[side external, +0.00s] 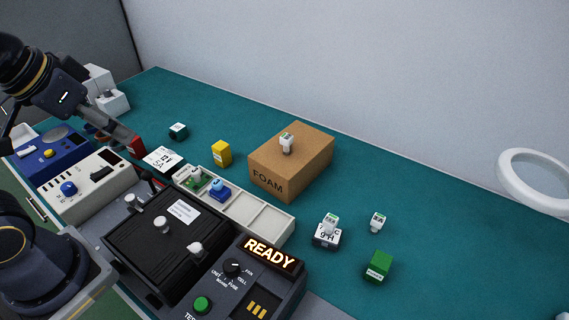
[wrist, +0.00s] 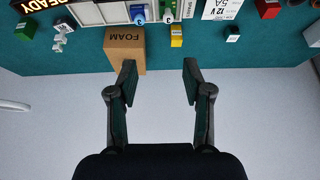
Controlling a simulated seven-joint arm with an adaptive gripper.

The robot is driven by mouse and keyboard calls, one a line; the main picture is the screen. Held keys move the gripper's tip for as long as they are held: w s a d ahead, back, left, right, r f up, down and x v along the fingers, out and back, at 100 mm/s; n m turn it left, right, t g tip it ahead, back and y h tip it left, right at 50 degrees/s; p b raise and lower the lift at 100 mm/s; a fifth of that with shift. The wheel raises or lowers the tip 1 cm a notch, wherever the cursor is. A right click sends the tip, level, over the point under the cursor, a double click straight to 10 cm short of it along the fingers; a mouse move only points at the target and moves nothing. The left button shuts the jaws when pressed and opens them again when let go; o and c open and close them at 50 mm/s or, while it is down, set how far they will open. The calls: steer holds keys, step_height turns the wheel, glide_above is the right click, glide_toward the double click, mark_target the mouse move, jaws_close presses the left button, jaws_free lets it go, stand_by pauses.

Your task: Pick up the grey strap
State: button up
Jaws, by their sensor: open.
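I cannot make out a piece that is surely the grey strap. Pale pieces also show at the upper left of the wrist view (wrist: 62,28). My gripper (wrist: 160,72) is open and empty, its fingers wide apart in the wrist view. The foam box (wrist: 124,44) appears beyond the left finger. In the side view my arm comes in from the upper left.
A pale compartment tray (side external: 262,217) holds a blue and a green-white piece. A black fixture (side external: 155,235) with a READY display stands in front. Yellow (side external: 222,153), dark green (side external: 178,131) and green (side external: 378,266) blocks stand on the teal mat. The mat's right part is mostly clear.

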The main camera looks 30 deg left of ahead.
steer(key=shift+c, duration=0.2)
steer(key=shift+c, duration=1.1)
